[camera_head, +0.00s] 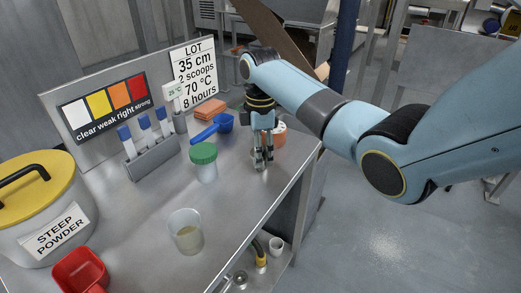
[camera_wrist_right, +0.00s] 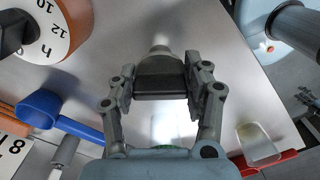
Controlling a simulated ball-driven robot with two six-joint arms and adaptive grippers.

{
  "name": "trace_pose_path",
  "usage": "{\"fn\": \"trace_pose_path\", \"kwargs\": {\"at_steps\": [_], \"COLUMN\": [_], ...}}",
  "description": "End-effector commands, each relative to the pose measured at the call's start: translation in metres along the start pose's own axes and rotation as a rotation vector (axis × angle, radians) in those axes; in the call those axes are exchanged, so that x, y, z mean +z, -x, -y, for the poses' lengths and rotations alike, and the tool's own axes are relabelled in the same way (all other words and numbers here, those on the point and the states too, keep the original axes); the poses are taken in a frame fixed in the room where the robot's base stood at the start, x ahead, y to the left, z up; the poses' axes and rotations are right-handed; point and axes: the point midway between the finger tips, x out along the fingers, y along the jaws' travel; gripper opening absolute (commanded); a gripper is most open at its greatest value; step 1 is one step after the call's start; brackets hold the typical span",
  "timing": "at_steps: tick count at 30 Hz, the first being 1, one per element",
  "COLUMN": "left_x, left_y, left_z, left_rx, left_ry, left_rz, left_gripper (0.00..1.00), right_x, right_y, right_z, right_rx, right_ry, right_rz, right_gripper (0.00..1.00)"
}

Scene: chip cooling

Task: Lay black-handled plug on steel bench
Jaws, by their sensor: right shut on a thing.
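My right gripper (camera_head: 263,160) points down over the right part of the steel bench (camera_head: 225,240). In the right wrist view the gripper (camera_wrist_right: 160,95) is shut on the black handle of the plug (camera_wrist_right: 160,75). The plug's pale metal end (camera_wrist_right: 160,48) sticks out beyond the fingers, against the steel bench (camera_wrist_right: 205,40). In the head view the fingers mostly hide the plug, close to the bench top. I cannot tell whether it touches the bench. My left gripper is in neither view.
A dial timer (camera_wrist_right: 45,30) stands close to the gripper. A green-lidded jar (camera_head: 204,165), blue scoop (camera_head: 215,128), beaker (camera_head: 186,235), tube rack (camera_head: 153,160), red scoop (camera_head: 80,272) and steep powder pot (camera_head: 45,215) stand on the bench. Its right edge is near the gripper.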

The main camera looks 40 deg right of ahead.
Motion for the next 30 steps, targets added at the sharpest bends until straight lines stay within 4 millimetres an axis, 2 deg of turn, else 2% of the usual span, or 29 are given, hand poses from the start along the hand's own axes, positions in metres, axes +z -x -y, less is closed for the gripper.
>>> {"fn": "trace_pose_path", "kwargs": {"at_steps": [1,2,7,17,20,30], "left_x": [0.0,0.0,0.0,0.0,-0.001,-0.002], "left_y": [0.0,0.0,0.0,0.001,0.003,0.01], "left_z": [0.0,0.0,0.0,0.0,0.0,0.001], "left_rx": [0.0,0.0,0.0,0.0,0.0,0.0], "left_ry": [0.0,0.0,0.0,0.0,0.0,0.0], "left_rz": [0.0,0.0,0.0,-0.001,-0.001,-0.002], "left_gripper": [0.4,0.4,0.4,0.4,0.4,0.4], "right_x": [0.0,0.0,0.0,0.0,0.0,0.0], "right_y": [-0.002,-0.002,-0.002,0.004,0.018,0.092], "right_z": [0.0,0.0,0.0,0.0,-0.001,-0.001], "right_rx": [-0.001,-0.001,-0.001,0.001,0.003,0.003], "right_ry": [0.0,0.0,0.0,0.0,0.0,0.0], "right_rz": [0.0,0.0,0.0,0.0,-0.001,-0.001], "right_gripper": [0.14,0.52,0.72,0.72,0.72,0.72]}}
